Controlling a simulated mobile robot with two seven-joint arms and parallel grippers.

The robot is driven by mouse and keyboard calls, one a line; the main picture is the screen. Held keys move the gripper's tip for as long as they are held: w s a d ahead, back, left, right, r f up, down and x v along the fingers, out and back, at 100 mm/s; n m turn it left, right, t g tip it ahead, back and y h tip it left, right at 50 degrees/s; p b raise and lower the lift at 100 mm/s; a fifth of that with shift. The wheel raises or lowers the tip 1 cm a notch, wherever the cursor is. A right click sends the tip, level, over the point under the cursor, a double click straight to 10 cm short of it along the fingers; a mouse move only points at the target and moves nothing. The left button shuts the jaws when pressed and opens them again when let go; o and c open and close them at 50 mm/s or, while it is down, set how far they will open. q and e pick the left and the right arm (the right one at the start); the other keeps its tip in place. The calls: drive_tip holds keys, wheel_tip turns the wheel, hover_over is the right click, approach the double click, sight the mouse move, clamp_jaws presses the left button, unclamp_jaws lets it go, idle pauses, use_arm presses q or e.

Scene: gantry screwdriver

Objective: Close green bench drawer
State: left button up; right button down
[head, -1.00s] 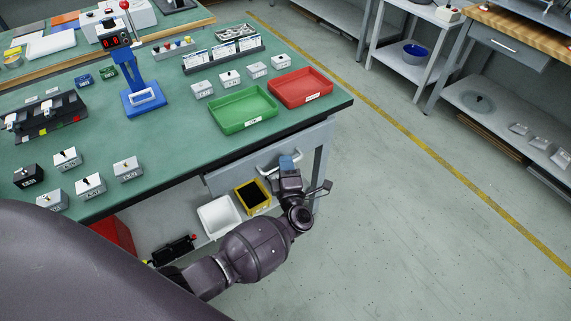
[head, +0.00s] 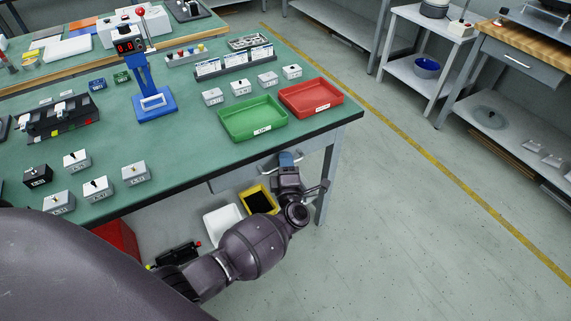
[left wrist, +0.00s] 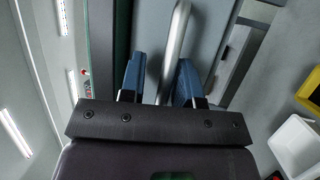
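The green-topped bench (head: 190,140) has a grey drawer front (head: 229,182) under its near edge. The drawer front sits close beneath the benchtop, and I cannot tell whether it is fully flush. My left gripper (head: 287,160) is at the drawer's metal handle, which it partly hides in the head view. In the left wrist view, the blue fingertips of the gripper (left wrist: 160,78) stand apart on either side of the handle (left wrist: 176,42). A gap shows between the handle and the left-hand finger. My right gripper is not in view.
A green tray (head: 252,119) and a red tray (head: 311,99) sit on the benchtop above the drawer. A yellow bin (head: 258,199) and a white bin (head: 222,222) are below, beside my left arm. The floor to the right is clear.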

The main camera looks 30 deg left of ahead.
use_arm(q)
drive_tip(key=shift+a+f, duration=0.1)
drive_tip(key=shift+f, duration=0.25)
drive_tip(key=shift+s+f, duration=0.1)
drive_tip(key=shift+s, duration=0.1)
drive_tip(key=v, duration=1)
drive_tip(key=shift+d+r+p, duration=0.2)
drive_tip(key=shift+d+p, duration=0.15)
drive_tip(key=shift+d, duration=0.05)
